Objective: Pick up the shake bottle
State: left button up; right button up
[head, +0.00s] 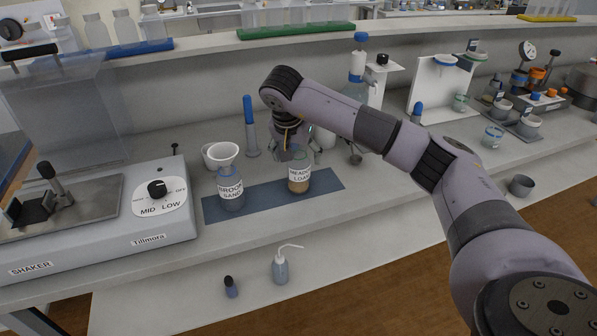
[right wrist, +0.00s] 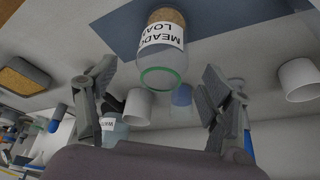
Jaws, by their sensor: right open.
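A clear bottle labelled "MEADOW LOAM" (head: 300,175) stands upright on a blue mat (head: 265,192), with brown soil in its bottom. Which one is the shake bottle I cannot tell. My right gripper (head: 292,150) is just above and behind the loam bottle. In the right wrist view, the gripper (right wrist: 158,82) is open and empty, and the loam bottle (right wrist: 161,45) shows upside down between the fingers, its green-rimmed mouth facing me. My left gripper is out of view.
A shaker (head: 95,235) with a knob stands at the left. A blue-capped tube (head: 250,128) and a large blue-capped bottle (head: 357,75) stand behind the mat. A wash bottle (head: 280,266) and a small dark-capped vial (head: 231,288) stand in front, on the lower ledge.

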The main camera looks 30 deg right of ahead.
jog(key=shift+d+f, duration=0.1)
jog(key=shift+f, duration=0.2)
jog(key=p+x, duration=0.1)
jog(key=x, duration=0.2)
jog(key=shift+w+f, duration=0.2)
jog(key=shift+f, duration=0.1)
jog(key=shift+w+d+f, duration=0.15)
jog(key=shift+f, duration=0.35)
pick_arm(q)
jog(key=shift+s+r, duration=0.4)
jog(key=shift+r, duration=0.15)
pick_arm(e)
jog(key=shift+c, duration=0.6)
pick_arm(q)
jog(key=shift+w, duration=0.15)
pick_arm(e)
jog(key=c, duration=1.2)
jog(key=shift+r, duration=0.1)
